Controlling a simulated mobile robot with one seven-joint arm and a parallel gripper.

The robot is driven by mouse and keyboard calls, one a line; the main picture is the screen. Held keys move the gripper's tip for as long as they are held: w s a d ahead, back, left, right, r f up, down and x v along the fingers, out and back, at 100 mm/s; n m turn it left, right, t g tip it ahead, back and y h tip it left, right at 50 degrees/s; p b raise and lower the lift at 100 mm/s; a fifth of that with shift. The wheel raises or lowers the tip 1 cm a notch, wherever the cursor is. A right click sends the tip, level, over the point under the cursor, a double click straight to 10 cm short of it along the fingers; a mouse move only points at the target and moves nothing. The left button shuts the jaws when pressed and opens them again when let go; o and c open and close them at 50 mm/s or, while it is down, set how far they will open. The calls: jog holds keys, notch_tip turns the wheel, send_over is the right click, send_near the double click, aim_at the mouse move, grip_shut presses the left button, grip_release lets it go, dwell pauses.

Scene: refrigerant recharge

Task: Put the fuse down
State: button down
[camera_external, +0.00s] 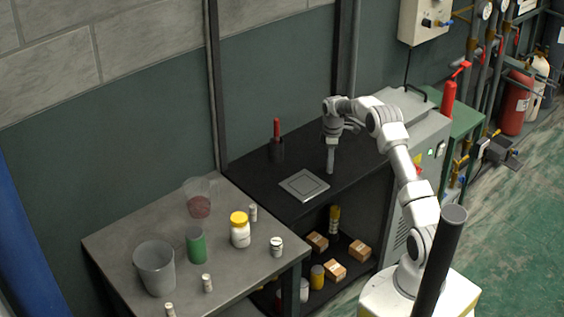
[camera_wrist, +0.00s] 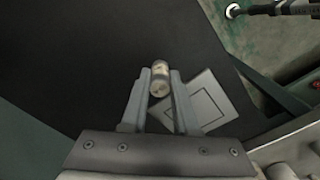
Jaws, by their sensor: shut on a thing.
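The fuse (camera_wrist: 160,80) is a small cream and brown cylinder with a metal end, held between the fingertips in the wrist view. My gripper (camera_external: 331,170) is shut on it and points down over the black bench (camera_external: 262,193), just right of a square grey plate (camera_external: 304,186) in the external view. The plate also shows behind the right finger in the wrist view (camera_wrist: 212,103). The fuse cannot be made out in the external view. Whether it touches the bench is not clear.
A dark holder with a red-handled tool (camera_external: 277,148) stands behind the plate. The grey table (camera_external: 130,225) at left bears a clear cup (camera_external: 199,190), a bucket (camera_external: 155,268), a green can (camera_external: 196,245), a yellow-lidded jar (camera_external: 240,230) and several small cylinders. Bench space around the plate is clear.

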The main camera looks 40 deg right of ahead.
jog(key=shift+f, duration=0.3)
jog(key=shift+f, duration=0.15)
jog(key=c, duration=0.7)
grip_release()
